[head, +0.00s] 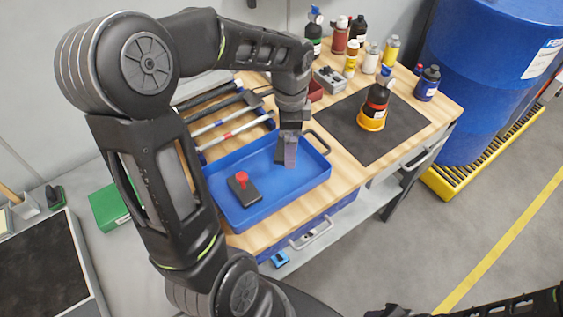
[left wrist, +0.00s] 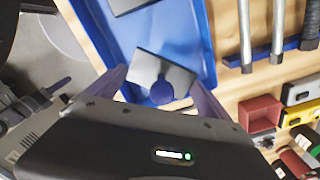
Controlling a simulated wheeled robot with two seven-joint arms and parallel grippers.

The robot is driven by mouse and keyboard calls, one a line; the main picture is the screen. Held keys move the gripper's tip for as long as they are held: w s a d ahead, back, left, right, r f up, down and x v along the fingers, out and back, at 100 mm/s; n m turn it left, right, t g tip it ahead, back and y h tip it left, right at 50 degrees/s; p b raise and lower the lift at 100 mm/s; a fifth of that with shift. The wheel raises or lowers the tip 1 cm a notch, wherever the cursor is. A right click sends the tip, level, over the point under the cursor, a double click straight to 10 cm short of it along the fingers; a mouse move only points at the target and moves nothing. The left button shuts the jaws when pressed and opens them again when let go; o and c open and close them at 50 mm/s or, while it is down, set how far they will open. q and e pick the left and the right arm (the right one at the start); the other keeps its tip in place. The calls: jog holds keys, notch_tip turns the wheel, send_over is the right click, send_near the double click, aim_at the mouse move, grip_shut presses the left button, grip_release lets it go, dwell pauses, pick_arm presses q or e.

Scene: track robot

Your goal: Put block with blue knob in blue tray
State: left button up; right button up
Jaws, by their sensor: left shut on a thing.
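The blue tray (head: 318,178) lies on the wooden workbench; its blue floor and wall also show in the left wrist view (left wrist: 203,45). My left gripper (head: 286,158) points down over the right part of the tray. In the left wrist view its fingers (left wrist: 158,76) are closed on the dark block with the blue knob (left wrist: 162,92). The head view mostly hides this block behind the gripper, and I cannot tell whether it touches the tray floor. A dark block with a red knob (head: 246,192) lies in the tray's left front part. My right gripper is out of view.
Tools with metal shafts (head: 222,128) lie behind the tray. Several bottles and a red bin (head: 315,91) stand further back. A blue barrel (head: 480,80) stands beyond the bench.

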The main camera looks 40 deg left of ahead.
pick_arm(q)
jog(key=shift+f, duration=1.6)
jog(key=shift+f+p, duration=0.35)
jog(key=shift+f, duration=1.55)
jog(key=shift+f, duration=0.15)
jog(key=o, duration=1.8)
notch_tip(320, 180, up, 12)
jog(key=shift+r+b, duration=0.15)
jog(key=shift+b, duration=0.25)
